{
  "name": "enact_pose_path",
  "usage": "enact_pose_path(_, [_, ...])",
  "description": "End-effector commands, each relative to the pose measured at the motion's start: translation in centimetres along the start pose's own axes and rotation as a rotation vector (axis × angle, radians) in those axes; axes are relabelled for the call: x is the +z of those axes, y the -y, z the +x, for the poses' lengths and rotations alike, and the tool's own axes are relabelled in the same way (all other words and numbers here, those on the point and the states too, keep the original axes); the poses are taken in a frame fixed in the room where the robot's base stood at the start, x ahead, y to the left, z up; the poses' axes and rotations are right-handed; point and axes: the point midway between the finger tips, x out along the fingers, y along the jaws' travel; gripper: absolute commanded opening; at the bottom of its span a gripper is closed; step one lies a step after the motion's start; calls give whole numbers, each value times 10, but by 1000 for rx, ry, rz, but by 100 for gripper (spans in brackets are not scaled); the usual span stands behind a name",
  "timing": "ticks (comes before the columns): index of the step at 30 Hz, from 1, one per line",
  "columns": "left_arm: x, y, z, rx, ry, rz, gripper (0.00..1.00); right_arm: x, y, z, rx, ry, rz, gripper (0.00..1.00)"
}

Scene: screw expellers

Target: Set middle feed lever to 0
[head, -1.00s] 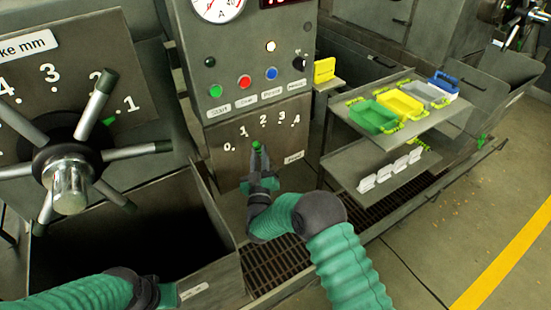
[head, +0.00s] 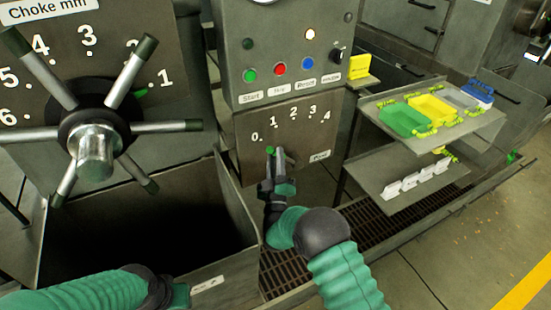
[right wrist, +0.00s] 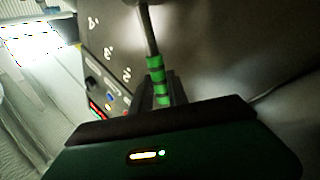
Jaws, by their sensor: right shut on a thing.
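The feed lever (head: 270,151) has a green end and stands at the lower front of the upright grey panel (head: 248,167), below a scale marked 0 to 4. Its green end is below the 0 and 1 marks, a little right of the 0. My right gripper (head: 272,176) is shut on the lever from below and in front. In the right wrist view the lever (right wrist: 157,75) is a metal rod with green bands, running up from between the fingers.
A large spoked choke handwheel (head: 95,150) is at left, above a dark open bin (head: 235,215). Buttons (head: 280,69) sit above the scale. Shelves (head: 470,125) with coloured trays are at right. A floor grate (head: 375,225) lies below.

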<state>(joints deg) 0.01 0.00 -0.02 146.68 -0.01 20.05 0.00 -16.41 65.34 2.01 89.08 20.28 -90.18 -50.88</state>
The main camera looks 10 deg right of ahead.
Motion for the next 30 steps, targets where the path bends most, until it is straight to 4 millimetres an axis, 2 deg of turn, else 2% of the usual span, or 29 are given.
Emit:
enact_pose_path(5, [0,0,0,0,0,0,36,-2,6,-3,-14,-3,3,0])
enact_pose_path(6, [0,0,0,0,0,1,36,-2,6,-3,-14,-2,3,24])
enact_pose_path(10, [0,0,0,0,0,1,36,-2,5,-2,-12,-2,3,41])
enact_pose_path(20, [0,0,0,0,0,0,36,-1,4,-4,-9,-1,3,41])
enact_pose_path(23, [0,0,1,0,0,0,36,-1,5,-18,-12,1,3,41])
enact_pose_path(30, [1,0,4,0,0,0,36,-1,8,-65,-14,0,1,41])
